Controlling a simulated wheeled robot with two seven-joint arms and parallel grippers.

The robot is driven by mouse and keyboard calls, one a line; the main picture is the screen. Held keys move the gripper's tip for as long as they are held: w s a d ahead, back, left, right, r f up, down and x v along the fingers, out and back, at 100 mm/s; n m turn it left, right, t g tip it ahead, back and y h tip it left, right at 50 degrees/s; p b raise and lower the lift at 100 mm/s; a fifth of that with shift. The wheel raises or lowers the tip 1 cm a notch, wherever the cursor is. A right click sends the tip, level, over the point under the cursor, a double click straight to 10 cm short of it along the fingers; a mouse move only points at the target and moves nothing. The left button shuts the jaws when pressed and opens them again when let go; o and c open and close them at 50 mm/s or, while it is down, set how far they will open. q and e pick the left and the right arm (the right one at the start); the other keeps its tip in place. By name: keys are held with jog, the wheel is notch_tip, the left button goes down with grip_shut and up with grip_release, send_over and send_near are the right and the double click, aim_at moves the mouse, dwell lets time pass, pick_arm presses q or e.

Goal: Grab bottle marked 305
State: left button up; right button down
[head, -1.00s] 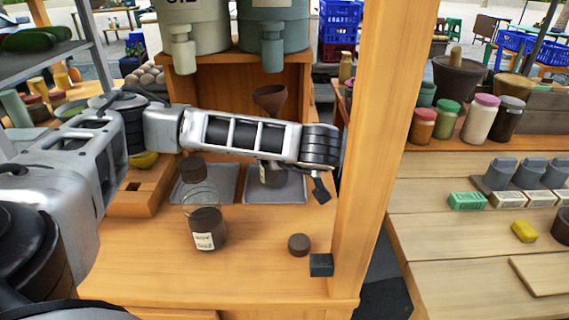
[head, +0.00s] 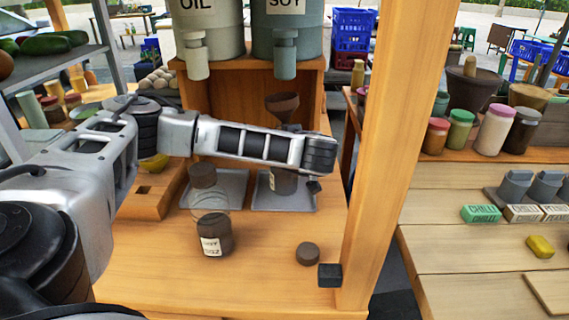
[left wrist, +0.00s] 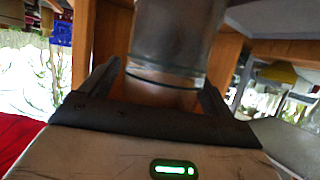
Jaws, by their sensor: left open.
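A clear bottle with dark contents, a brown cap and a white label (head: 212,244) stands upright at the front of the wooden counter. The label's upper line seems to read SOY; its lower line is too small to read surely. A second dark container (head: 284,182) stands on a grey tray under a funnel, partly hidden by my left arm. My left gripper (left wrist: 160,77) is open, with a glass container (left wrist: 178,35) between or just beyond its fingers in the left wrist view. I cannot tell which container that is. In the head view the gripper is mostly hidden behind the wrist. My right gripper is not in view.
A brown lid (head: 308,254) lies on the counter, near a dark block (head: 330,275) on the wooden post (head: 378,130). OIL (head: 207,25) and SOY (head: 287,25) dispensers stand above the trays. A funnel (head: 282,104) sits below them.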

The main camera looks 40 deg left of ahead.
pick_arm(q)
jog(key=c, duration=1.2)
jog(key=shift+c, duration=0.4)
jog(key=shift+r, duration=0.15)
